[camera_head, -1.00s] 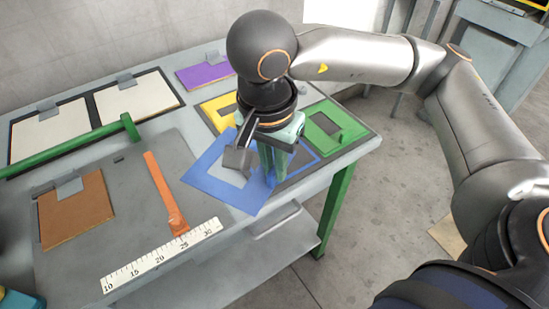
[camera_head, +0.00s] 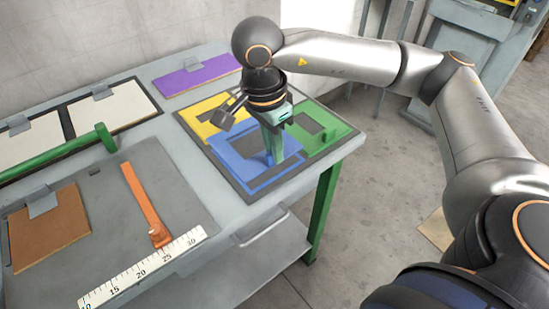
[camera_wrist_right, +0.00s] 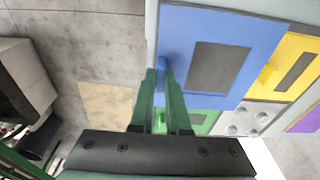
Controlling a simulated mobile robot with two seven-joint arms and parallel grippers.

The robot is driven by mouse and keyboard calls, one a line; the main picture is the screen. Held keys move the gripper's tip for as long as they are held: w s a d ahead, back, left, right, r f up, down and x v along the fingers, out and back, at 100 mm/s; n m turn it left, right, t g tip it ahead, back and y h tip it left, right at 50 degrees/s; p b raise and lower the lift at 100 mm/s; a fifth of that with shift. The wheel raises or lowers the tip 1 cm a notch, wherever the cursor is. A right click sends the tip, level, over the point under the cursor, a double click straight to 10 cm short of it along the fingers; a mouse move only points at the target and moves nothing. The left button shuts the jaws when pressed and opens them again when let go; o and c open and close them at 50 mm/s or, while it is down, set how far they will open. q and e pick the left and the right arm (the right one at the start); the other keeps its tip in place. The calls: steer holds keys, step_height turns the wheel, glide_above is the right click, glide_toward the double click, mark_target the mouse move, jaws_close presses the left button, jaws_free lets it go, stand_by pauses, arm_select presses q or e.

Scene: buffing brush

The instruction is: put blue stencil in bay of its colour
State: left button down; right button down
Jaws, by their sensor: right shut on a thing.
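The blue stencil (camera_head: 228,150), a flat plate with a rectangular cut-out, lies level over the blue-outlined bay (camera_head: 270,181) of the dark tray. Part of the blue outline shows along its front right side. I cannot tell whether it rests in the bay or hovers just above. My right gripper (camera_head: 270,152) points down and is shut on the stencil's upright blue tab. The right wrist view shows the blue stencil (camera_wrist_right: 266,45) with the fingers (camera_wrist_right: 166,78) at its edge. My left gripper is not in view.
In the tray, the yellow stencil (camera_head: 200,126) is behind and the green one (camera_head: 332,132) is to the right. A purple plate (camera_head: 195,78), an orange tool (camera_head: 143,200), a ruler (camera_head: 150,268) and a brown plate (camera_head: 48,230) are also on the table.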

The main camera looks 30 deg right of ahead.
steer(key=shift+w+d+f, duration=0.35)
steer(key=shift+w+f, duration=0.1)
steer(key=shift+f, duration=0.2)
steer(key=shift+w+d+f, duration=0.3)
steer(key=shift+w+f, duration=0.1)
steer(key=shift+f, duration=0.2)
steer(key=f, duration=0.3)
steer(key=shift+w+d, duration=0.3)
steer(key=shift+f, duration=0.5)
steer(key=shift+f, duration=0.1)
steer(key=c, duration=0.9)
jaws_free()
steer(key=r, duration=0.4)
steer(key=a+r, duration=0.1)
steer(key=r, duration=0.7)
steer(key=shift+s+a+r, duration=0.1)
steer(key=shift+a, duration=0.2)
